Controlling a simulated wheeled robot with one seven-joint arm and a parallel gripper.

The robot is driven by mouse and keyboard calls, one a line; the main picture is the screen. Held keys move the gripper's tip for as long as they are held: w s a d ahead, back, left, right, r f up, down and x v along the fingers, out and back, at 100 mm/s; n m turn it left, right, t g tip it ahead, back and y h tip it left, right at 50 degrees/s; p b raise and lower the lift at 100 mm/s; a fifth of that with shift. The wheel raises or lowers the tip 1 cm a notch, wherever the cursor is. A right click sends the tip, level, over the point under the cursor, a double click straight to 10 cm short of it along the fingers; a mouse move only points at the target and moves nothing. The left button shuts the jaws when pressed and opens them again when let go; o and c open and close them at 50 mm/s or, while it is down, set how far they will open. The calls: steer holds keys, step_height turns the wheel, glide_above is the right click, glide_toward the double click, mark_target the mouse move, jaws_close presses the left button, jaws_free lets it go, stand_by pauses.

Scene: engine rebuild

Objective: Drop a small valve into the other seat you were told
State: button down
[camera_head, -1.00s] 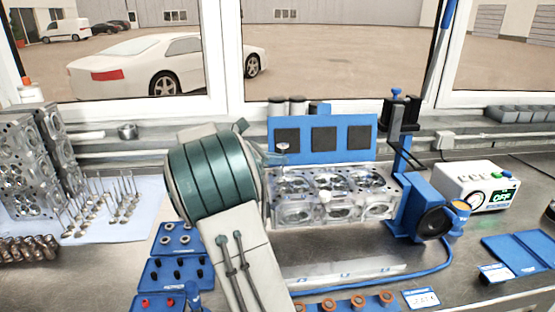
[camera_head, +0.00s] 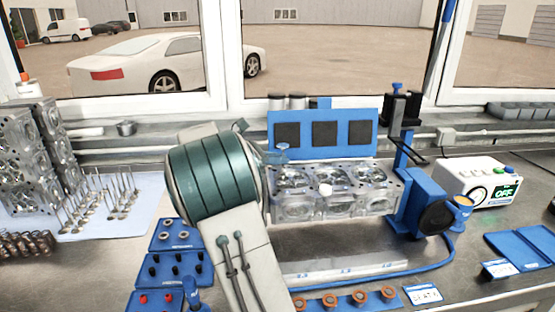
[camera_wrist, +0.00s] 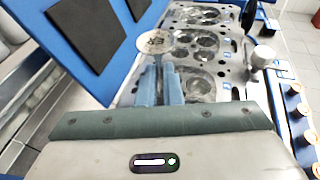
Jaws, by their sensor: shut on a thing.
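My gripper (camera_wrist: 160,88) is shut on a small valve and holds it head up. The round valve head (camera_wrist: 155,43) shows above the fingertips in the wrist view, with letters or digits on its face that I cannot read. Its stem is mostly hidden between the fingers. In the head view the valve (camera_head: 283,147) is tiny, above the left end of the cylinder head (camera_head: 350,204). The cylinder head shows round chambers with valve seats in both views, and some of it is behind the gripper in the wrist view (camera_wrist: 197,88). I cannot tell which seat lies below the valve.
A blue panel with black pads (camera_head: 322,116) stands close behind the cylinder head. A blue fixture (camera_head: 422,204) stands at its right end. Blue trays (camera_head: 178,270) lie at front left. Several valves stand on a pale mat (camera_head: 130,222) at left.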

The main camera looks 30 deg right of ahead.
mark_target(277, 179)
steer(key=shift+f+b, duration=1.95)
steer(key=shift+b, duration=0.1)
steer(key=c, duration=1.5)
jaws_free()
